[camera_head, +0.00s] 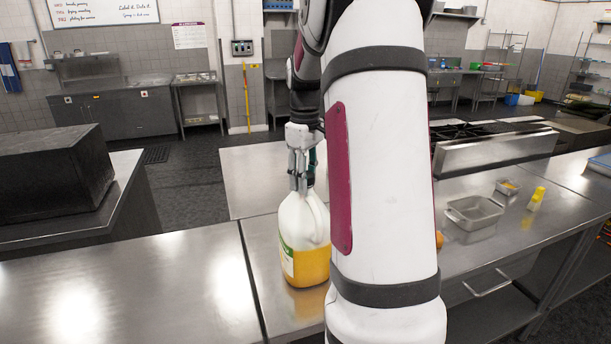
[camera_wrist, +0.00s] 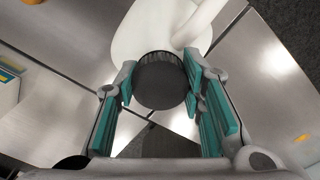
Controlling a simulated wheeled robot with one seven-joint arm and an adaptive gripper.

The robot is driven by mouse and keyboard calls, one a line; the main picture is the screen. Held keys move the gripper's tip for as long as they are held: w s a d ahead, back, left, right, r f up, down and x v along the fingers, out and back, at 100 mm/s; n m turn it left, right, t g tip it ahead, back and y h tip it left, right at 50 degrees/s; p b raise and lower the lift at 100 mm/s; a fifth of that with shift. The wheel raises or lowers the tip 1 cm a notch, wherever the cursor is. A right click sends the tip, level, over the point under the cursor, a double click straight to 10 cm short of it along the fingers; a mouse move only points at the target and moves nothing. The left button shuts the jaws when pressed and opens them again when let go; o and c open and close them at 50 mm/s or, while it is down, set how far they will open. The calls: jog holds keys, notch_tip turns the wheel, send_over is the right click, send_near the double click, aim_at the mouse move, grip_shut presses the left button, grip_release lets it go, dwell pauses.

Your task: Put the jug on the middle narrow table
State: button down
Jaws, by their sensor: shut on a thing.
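The jug (camera_head: 305,245) is a white plastic bottle with a handle and orange liquid in its lower part. In the head view it is upright at the narrow steel table (camera_head: 262,270) in the middle; I cannot tell whether its base touches the top. My gripper (camera_head: 301,178) is above it, shut on its neck and cap. In the wrist view the dark cap (camera_wrist: 160,82) sits between the teal finger pads of my gripper (camera_wrist: 163,95), with the white jug body (camera_wrist: 150,35) beyond. My arm hides the jug's right edge in the head view.
A steel table (camera_head: 130,285) lies at left, with a black box (camera_head: 55,175) on another table behind it. At right, a counter holds a metal tray (camera_head: 474,212), a small pan (camera_head: 507,187) and a yellow bottle (camera_head: 537,199). A stove (camera_head: 490,140) stands farther back.

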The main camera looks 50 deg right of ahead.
jog(key=c, duration=1.1)
grip_release()
jog(key=shift+f, duration=0.1)
jog(key=shift+o, duration=0.2)
notch_tip(320, 180, up, 12)
jog(key=b, duration=0.2)
jog(key=a+r+t, duration=0.1)
jog(key=a+r, duration=0.1)
jog(key=a, duration=0.9)
jog(key=s+a+f+t, duration=0.1)
jog(key=s+a+f, duration=0.2)
jog(key=a, duration=0.4)
jog(key=s+a+f+t, duration=0.2)
jog(key=s+a, duration=0.3)
jog(key=a, duration=0.3)
jog(key=s+a+f+t, duration=0.1)
jog(key=s+a+f, duration=0.2)
jog(key=s+a, duration=0.2)
jog(key=a, duration=0.2)
jog(key=shift+a+f+m+t, duration=0.3)
jog(key=shift+a+m, duration=0.05)
jog(key=shift+m, duration=0.05)
